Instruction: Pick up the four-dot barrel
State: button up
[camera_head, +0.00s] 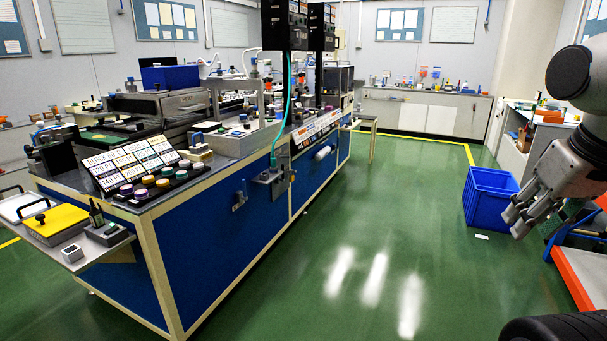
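Several small round pieces with dark bodies and purple, orange or green tops (148,181) stand in rows at the near corner of the long blue workbench (215,215). They are too small for me to make out dots, so I cannot tell which, if any, is the four-dot barrel. My gripper (516,222) hangs at the right of the view, pointing down and left. Its fingers look apart, with nothing seen between them. It is far from the round pieces, across the aisle.
A slanted board of printed labels (130,162) stands behind the round pieces. A side shelf holds a yellow-topped box (55,222). A blue crate (488,195) is on the floor beyond my gripper. An orange-edged table (580,282) is at the right. The green aisle floor (390,235) is clear.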

aim_at(278, 101)
jog(key=i+z, duration=0.25)
jog(key=i, duration=1.5)
jog(key=i+l+u, duration=0.2)
jog(key=i+u, duration=0.3)
jog(key=i, duration=0.2)
jog(key=i+l+u, duration=0.45)
jog(key=i, duration=0.2)
jog(key=i+l+u, duration=0.5)
jog(key=i+l, duration=0.1)
jog(key=l, duration=0.05)
